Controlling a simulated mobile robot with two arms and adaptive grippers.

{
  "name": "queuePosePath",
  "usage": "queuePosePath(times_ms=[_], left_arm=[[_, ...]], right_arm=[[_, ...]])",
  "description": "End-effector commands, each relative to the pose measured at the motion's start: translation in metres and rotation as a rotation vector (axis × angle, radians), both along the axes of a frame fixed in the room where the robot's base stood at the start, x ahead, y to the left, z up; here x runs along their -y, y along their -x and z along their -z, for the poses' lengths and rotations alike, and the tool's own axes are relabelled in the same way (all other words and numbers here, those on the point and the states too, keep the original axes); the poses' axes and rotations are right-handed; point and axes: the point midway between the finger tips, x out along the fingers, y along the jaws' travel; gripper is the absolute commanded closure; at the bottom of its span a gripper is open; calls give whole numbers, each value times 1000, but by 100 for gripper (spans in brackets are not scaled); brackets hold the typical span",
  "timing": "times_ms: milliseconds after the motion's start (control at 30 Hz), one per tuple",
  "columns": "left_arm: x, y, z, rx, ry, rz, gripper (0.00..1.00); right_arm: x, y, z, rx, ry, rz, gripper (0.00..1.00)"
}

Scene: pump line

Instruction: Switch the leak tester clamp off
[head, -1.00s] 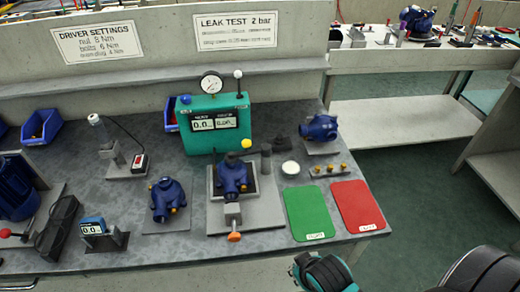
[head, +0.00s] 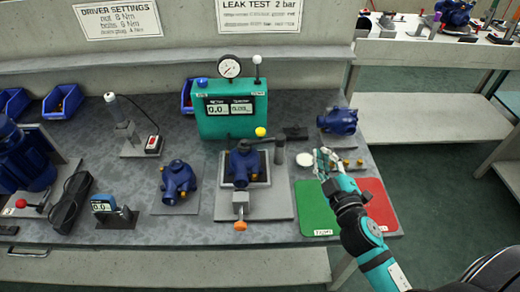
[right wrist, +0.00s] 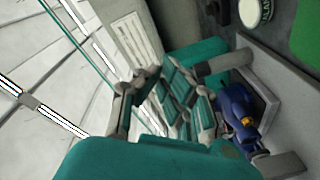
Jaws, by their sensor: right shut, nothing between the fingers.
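The leak tester (head: 232,122) is a teal box with a round gauge and two displays, standing at the back of the bench. A lever with a white ball (head: 257,60) stands upright at its right top. In front is its grey clamp fixture (head: 275,203) with a blue pump housing (head: 243,165) in it. A yellow ball knob (head: 261,132) shows behind the housing, and an orange knob (head: 240,226) at the front. My right gripper (head: 323,160) is shut and empty, right of the fixture, above the mats. The right wrist view shows its fingers (right wrist: 165,105) and the housing (right wrist: 238,108). My left gripper is out of view.
A green mat (head: 314,210) and a red mat (head: 378,200) lie right of the fixture, partly under my right arm. Another housing (head: 178,182) stands left of the fixture.

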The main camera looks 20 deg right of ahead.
Motion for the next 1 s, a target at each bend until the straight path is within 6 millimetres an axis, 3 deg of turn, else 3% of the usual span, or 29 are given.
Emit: queuePosePath(times_ms=[167,400,600,1000], left_arm=[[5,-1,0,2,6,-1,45],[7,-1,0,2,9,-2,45],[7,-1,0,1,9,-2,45],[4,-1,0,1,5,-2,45]], right_arm=[[-35,-13,-11,128,292,-286,100],[-71,-5,21,126,553,-620,100],[-79,3,40,98,625,-737,100],[-81,3,41,97,628,-745,100]])
